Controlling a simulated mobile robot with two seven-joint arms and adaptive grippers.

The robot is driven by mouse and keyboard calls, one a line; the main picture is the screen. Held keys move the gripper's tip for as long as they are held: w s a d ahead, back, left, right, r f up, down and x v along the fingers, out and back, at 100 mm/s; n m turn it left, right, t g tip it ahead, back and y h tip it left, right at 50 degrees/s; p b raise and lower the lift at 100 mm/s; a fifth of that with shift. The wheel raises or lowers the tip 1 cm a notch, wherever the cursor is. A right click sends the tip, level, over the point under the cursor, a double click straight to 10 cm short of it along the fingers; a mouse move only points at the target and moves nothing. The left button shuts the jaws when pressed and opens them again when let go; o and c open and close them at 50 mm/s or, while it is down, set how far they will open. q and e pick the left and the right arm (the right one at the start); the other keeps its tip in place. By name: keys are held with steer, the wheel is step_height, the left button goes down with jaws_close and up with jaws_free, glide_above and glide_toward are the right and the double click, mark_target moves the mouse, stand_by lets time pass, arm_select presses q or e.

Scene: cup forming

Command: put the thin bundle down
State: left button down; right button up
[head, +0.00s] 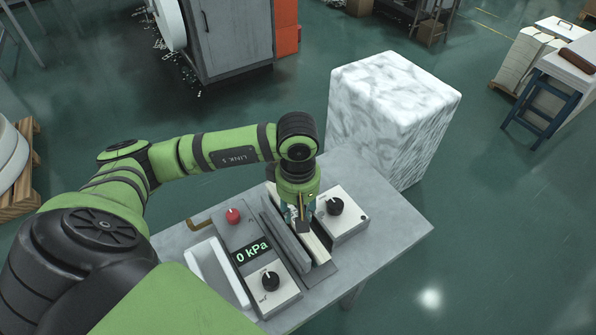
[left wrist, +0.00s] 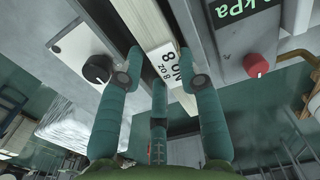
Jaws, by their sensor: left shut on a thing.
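My left gripper (head: 303,226) points down over the grey slot of the table device (head: 283,234). It is shut on the thin bundle (head: 318,248), a long cream-white strip lying lengthwise along the slot. In the left wrist view the bundle (left wrist: 157,28) shows its pale side and a white label with black print, partly readable as "8 OZ". The fingers of the gripper (left wrist: 160,62) stand on either side of it, with a third finger in the middle. The fingers hide part of the bundle, and I cannot tell whether its underside touches the slot floor. My right gripper is not in view.
A panel with a red button (head: 233,216), "0 kPa" display (head: 252,251) and black knob (head: 270,281) stands left of the slot. A second knob box (head: 343,217) stands right. A white tray (head: 215,270) lies left. A wrapped white block (head: 392,112) stands behind.

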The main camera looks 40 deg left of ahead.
arm_select(q)
steer(key=shift+f, duration=0.1)
steer(key=c, duration=0.8)
jaws_free()
steer(key=shift+r, duration=0.45)
steer(key=shift+r+b, duration=1.35)
steer(key=shift+r, duration=4.35)
